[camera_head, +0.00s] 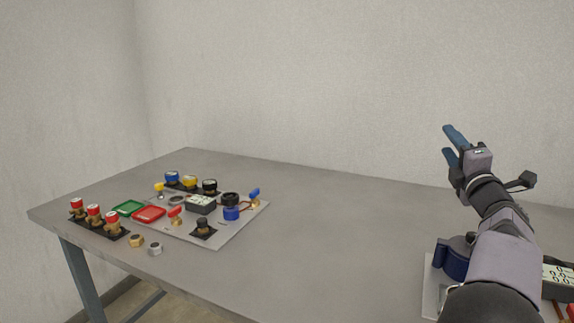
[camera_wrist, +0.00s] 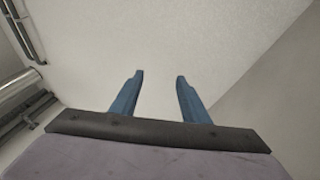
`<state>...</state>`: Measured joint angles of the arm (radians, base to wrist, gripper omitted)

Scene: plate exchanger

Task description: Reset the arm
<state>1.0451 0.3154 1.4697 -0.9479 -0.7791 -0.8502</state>
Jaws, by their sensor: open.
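My gripper (camera_head: 449,144) is raised above the right part of the grey table in the head view. Its two blue fingers point up and to the left, apart, with nothing between them. In the wrist view the open fingers (camera_wrist: 160,76) stand against bare wall and ceiling. My arm comes up from the lower right of the head view and hides part of a second panel behind it.
A grey table (camera_head: 330,230) holds a panel (camera_head: 235,232) at left with valves, knobs and red and green trays. Several red-capped fittings (camera_head: 94,213) stand at its left edge. A second panel (camera_head: 430,290) sits at lower right, close to my arm. The table's middle is clear.

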